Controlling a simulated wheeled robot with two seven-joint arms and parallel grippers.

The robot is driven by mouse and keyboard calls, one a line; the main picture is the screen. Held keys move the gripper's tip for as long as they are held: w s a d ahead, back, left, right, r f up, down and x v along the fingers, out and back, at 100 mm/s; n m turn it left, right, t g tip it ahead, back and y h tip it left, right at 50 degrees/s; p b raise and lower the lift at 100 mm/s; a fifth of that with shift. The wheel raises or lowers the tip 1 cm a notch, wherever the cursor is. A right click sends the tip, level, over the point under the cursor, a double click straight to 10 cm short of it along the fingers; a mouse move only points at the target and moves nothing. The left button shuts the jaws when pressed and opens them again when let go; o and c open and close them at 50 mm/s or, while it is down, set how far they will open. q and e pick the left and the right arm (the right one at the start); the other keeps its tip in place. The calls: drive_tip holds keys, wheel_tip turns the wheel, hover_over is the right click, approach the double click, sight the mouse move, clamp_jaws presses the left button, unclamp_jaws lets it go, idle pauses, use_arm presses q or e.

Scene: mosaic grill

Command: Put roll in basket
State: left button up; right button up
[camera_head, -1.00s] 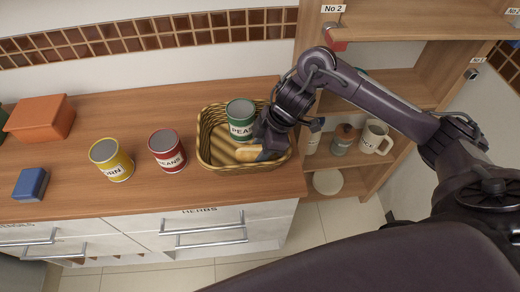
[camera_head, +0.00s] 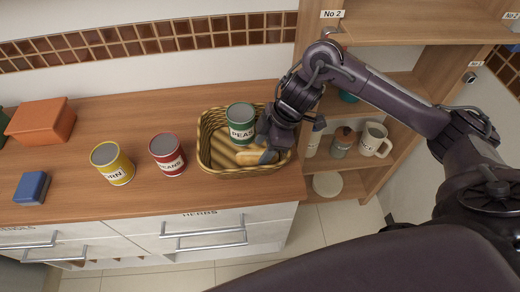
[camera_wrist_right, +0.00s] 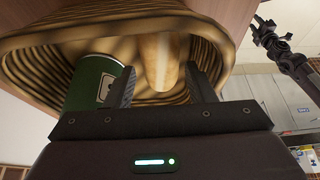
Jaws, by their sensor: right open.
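The wicker basket (camera_head: 204,160) stands on the wooden counter near its right end. A tan bread roll (camera_head: 248,157) lies inside it, toward the front right, below the green peas can (camera_head: 241,124). My right gripper (camera_head: 267,151) reaches into the basket over the roll's right end. In the right wrist view the jaws (camera_wrist_right: 160,82) are open, with the roll (camera_wrist_right: 156,62) lying ahead between the fingers and a gap on each side. The peas can (camera_wrist_right: 92,84) stands left of the fingers. My left gripper is not in view.
A red beans can (camera_head: 167,155) and a yellow corn can (camera_head: 112,163) stand left of the basket. A blue box (camera_head: 32,187) and an orange box (camera_head: 41,120) are further left. Open shelves (camera_head: 405,85) with a mug (camera_head: 374,139) stand to the right.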

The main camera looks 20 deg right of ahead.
drive_tip(key=p+v, duration=0.1)
drive_tip(key=v, duration=0.8)
drive_tip(key=shift+p, duration=0.4)
drive_tip(key=shift+s+d, duration=0.1)
drive_tip(key=shift+d, duration=0.05)
